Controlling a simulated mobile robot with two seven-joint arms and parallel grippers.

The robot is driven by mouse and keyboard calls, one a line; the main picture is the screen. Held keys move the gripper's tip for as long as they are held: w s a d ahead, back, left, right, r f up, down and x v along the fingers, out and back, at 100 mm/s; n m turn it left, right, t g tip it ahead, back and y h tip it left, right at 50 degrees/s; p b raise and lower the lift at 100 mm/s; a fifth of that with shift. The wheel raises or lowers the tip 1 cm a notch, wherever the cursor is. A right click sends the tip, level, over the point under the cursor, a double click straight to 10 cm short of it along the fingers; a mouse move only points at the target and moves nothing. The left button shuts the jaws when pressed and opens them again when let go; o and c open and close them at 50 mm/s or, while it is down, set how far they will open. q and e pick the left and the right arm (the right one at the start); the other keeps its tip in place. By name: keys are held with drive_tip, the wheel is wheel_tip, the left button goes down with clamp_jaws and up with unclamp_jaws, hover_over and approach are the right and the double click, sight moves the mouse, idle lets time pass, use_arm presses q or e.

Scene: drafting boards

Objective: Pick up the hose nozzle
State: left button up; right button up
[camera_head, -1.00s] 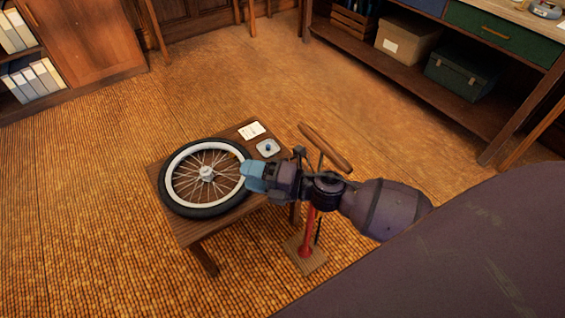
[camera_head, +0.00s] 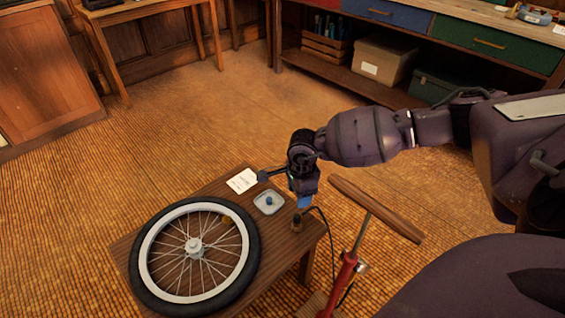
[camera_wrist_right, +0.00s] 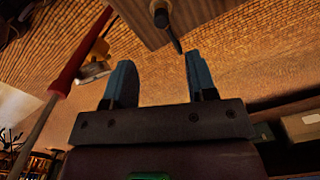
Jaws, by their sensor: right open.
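The hose nozzle (camera_head: 297,223) is a small dark piece standing near the right edge of the low wooden table, with a thin black hose running from it towards the red pump (camera_head: 346,272). In the right wrist view the nozzle (camera_wrist_right: 161,14) and its dark hose show at the top, beyond the fingertips. My right gripper (camera_head: 305,202) is just above the nozzle, pointing down. In the wrist view its two blue fingers (camera_wrist_right: 158,62) are apart with nothing between them. My left gripper is not in view.
A spoked wheel with a black tyre (camera_head: 251,244) lies on the table (camera_head: 200,194). A white card (camera_head: 241,181) and a small dish (camera_head: 268,211) holding a blue item are near the gripper. The pump's wooden handle (camera_head: 375,208) stands close on the right. Open floor lies behind.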

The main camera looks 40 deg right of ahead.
drive_tip(key=shift+d+f, duration=0.3)
drive_tip(key=shift+f, duration=0.4)
drive_tip(key=b, duration=0.2)
hover_over(297, 216)
drive_tip(key=f, duration=0.4)
drive_tip(key=shift+s+d+f, duration=0.2)
drive_tip(key=shift+d+f, duration=0.05)
drive_tip(key=shift+w+f, duration=0.1)
drive_tip(key=shift+f, duration=0.25)
drive_tip(key=shift+a+f, duration=0.1)
drive_tip(key=shift+f, duration=0.15)
drive_tip(key=f+b, duration=0.1)
drive_tip(key=f, duration=0.2)
drive_tip(key=shift+a+f+b, duration=0.2)
drive_tip(key=shift+f+b, duration=0.15)
drive_tip(key=shift+w+f, duration=0.1)
drive_tip(key=shift+f, duration=0.35)
drive_tip(key=shift+r, duration=0.15)
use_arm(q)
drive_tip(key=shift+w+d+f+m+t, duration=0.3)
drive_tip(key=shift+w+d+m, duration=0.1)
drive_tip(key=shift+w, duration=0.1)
use_arm(e)
clamp_jaws()
